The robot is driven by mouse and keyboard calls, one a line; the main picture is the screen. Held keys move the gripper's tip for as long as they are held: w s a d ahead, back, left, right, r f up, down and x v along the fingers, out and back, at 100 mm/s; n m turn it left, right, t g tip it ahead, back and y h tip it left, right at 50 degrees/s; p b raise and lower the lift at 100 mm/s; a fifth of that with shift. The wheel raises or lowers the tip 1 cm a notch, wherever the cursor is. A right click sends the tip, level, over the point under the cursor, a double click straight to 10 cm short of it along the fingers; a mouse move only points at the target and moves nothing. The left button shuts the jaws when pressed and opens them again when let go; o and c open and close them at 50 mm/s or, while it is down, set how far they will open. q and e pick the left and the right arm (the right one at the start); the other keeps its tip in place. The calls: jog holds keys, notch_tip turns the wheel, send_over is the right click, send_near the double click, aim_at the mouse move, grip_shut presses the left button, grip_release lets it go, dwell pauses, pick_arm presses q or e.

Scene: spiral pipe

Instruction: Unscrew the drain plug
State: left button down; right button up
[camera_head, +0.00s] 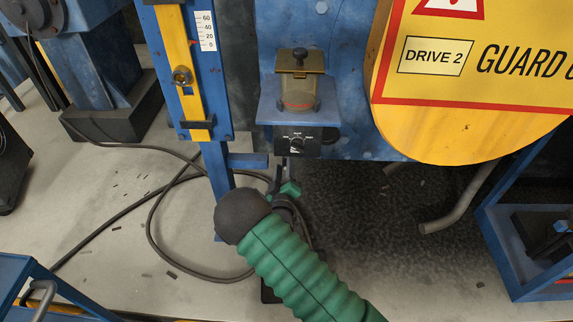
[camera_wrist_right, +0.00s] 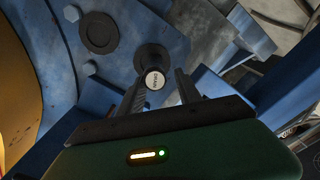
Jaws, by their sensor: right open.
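My right gripper (camera_wrist_right: 160,88) is open, with one dark finger on each side of the plug in that view. I cannot tell whether either finger touches it. In the head view the right gripper (camera_head: 283,172) points up beneath a blue housing with a black dial, at the end of my green-sleeved arm; the plug is hidden there. My left gripper is not in view.
A dial box (camera_head: 297,141) sits under a small blue shelf. A yellow round guard (camera_head: 470,130) overhangs on the right. A blue post with a yellow strip (camera_head: 184,80) stands left of the gripper. Dark cables (camera_head: 150,215) loop over the floor. A bent pipe (camera_head: 455,208) lies right.

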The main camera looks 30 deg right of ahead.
jog(key=m+b, duration=0.1)
jog(key=m, duration=0.3)
jog(key=m+b, duration=0.2)
jog(key=m, duration=0.3)
jog(key=a+m+b, duration=0.1)
jog(key=m+b, duration=0.1)
jog(key=m, duration=0.3)
jog(key=shift+w+f, duration=0.25)
jog(key=shift+w, duration=0.15)
jog(key=shift+c, duration=0.2)
jog(key=shift+r, duration=0.15)
grip_shut()
jog(key=shift+a, duration=0.1)
jog(key=shift+v, duration=2.05)
